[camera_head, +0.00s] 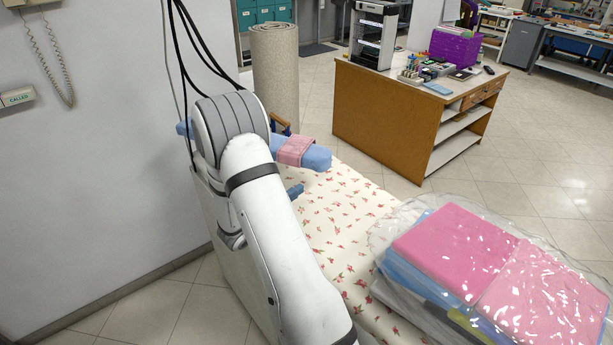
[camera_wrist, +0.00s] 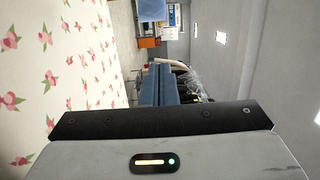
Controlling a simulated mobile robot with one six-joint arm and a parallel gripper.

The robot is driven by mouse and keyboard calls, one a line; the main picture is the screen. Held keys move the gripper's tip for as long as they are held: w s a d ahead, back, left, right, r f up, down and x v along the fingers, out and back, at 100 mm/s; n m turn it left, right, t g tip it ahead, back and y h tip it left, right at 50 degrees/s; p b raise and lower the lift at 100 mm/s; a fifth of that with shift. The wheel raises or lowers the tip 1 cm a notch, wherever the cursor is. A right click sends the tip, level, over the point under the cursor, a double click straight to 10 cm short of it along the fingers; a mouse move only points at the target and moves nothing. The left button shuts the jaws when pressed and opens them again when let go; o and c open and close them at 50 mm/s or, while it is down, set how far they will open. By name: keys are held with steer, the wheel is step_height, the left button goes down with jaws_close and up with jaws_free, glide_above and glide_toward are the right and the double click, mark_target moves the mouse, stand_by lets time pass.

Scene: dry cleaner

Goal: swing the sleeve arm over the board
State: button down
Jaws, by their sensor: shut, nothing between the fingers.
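The sleeve arm (camera_head: 318,158), a narrow blue padded bar with a pink cloth (camera_head: 296,150) around it, lies across the far end of the board in the head view. Its left part is partly hidden behind my arm. The board (camera_head: 335,215) has a cream cover with pink flowers; the cover also fills the left of the wrist view (camera_wrist: 55,60). My gripper (camera_wrist: 160,68) shows two blue fingers shut together, empty, beside the board cover. In the head view only a small blue tip (camera_head: 295,190) shows past my arm, on the near side of the sleeve arm and apart from it.
A plastic-wrapped stack of pink and blue folded cloth (camera_head: 480,255) covers the board's near right. A wall (camera_head: 90,150) stands close on the left. A rolled carpet (camera_head: 275,75) stands behind the sleeve arm. A wooden counter (camera_head: 385,120) is beyond, with clear floor between.

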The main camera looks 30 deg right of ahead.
steer(key=w+p+x, duration=0.2)
steer(key=p+x, duration=0.2)
steer(key=x, duration=0.7)
steer(key=shift+w, duration=0.4)
steer(key=shift+d, duration=0.1)
